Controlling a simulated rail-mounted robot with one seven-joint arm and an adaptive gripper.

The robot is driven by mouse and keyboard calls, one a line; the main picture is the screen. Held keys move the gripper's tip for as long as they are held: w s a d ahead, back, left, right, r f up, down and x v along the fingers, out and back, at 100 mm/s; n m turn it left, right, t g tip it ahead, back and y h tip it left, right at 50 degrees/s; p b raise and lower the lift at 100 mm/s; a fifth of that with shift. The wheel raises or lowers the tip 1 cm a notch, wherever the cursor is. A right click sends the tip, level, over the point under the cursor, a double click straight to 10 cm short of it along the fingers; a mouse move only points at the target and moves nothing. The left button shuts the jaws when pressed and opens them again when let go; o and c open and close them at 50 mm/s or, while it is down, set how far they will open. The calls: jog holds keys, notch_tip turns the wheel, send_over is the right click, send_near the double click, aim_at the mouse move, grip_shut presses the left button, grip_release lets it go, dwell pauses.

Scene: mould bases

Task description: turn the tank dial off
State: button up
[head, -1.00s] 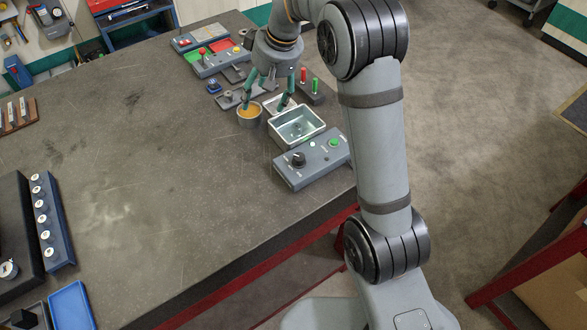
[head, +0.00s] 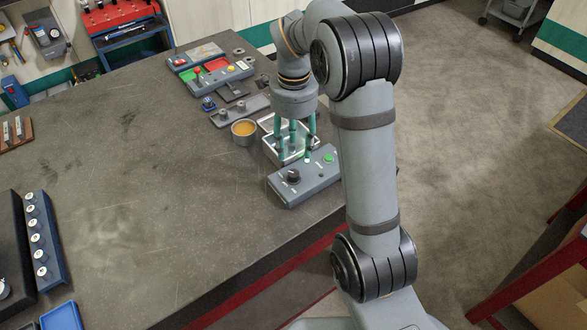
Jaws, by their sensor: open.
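The tank dial is a black round knob (head: 293,176) on the left part of a grey control box (head: 312,186) near the table's right edge. Small pale marks are around it, too small to read. A lit green button (head: 329,158) sits on the same box. The metal tank (head: 270,150) stands just behind the box, partly hidden by my fingers. My gripper (head: 293,147) points down over the tank with its green fingers apart, open and empty. It is behind the dial and does not appear to touch it.
A cup of orange liquid (head: 244,132) stands left of the tank. Behind are a grey plate with pegs (head: 238,110) and a panel with red and green areas (head: 215,75). A blue rack of white-topped knobs (head: 40,240) is far left. The middle of the table is clear.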

aim_at(294, 173)
notch_tip(294, 173, down, 10)
jog(key=shift+r+p, duration=0.1)
jog(key=shift+p, duration=0.65)
jog(key=shift+c, duration=1.4)
jog(key=c, duration=0.8)
grip_shut()
